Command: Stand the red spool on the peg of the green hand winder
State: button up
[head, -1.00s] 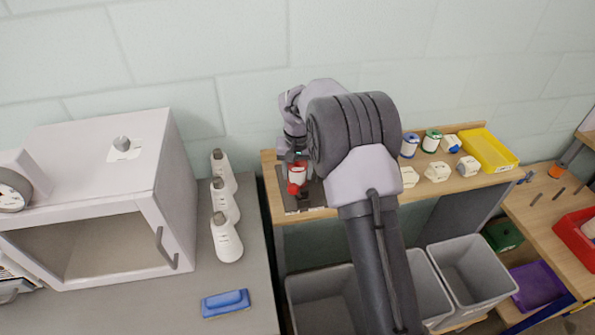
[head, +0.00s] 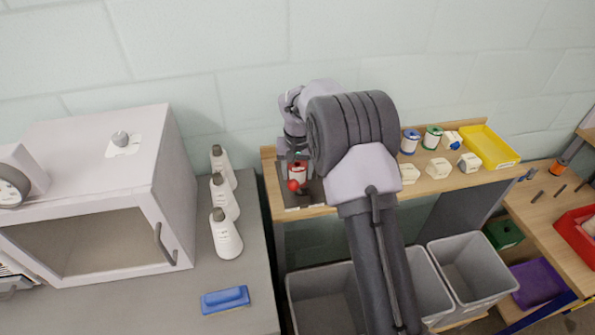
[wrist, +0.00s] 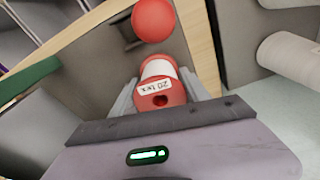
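The red spool (head: 298,173) has red ends and a white middle. In the wrist view it (wrist: 165,85) shows a "20 tex" label and a dark hole in its near end. My gripper (wrist: 162,82) has a finger along each side of the spool and looks shut on it. In the head view my gripper (head: 297,160) is over a dark base plate (head: 312,196) at the left end of the wooden shelf. A red ball knob (head: 293,186) is just in front of the spool, and also shows in the wrist view (wrist: 153,20). No peg or green winder body is clearly visible there.
Several spools and white blocks (head: 438,168) and a yellow tray (head: 489,147) stand on the shelf's right. White bottles (head: 225,235) stand on the grey counter at left. Grey bins (head: 474,275) are below. My arm hides the shelf's middle.

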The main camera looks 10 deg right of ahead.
jog(key=o, duration=0.4)
notch_tip(320, 180, up, 17)
jog(key=s+p, duration=0.2)
jog(key=p, duration=0.4)
jog(key=s+a+r+t+b, duration=0.1)
jog(key=s+a+r+b, duration=0.15)
jog(key=s+r, duration=0.6)
jog(key=s+f+m+t+y+b, duration=0.1)
jog(key=s+f, duration=0.1)
jog(key=s, duration=1.1)
jog(key=s+a+f+m+t+y+b, duration=0.1)
jog(key=s+t+b, duration=0.1)
jog(key=s, duration=1.2)
jog(key=shift+a+f, duration=0.25)
jog(key=shift+f, duration=0.15)
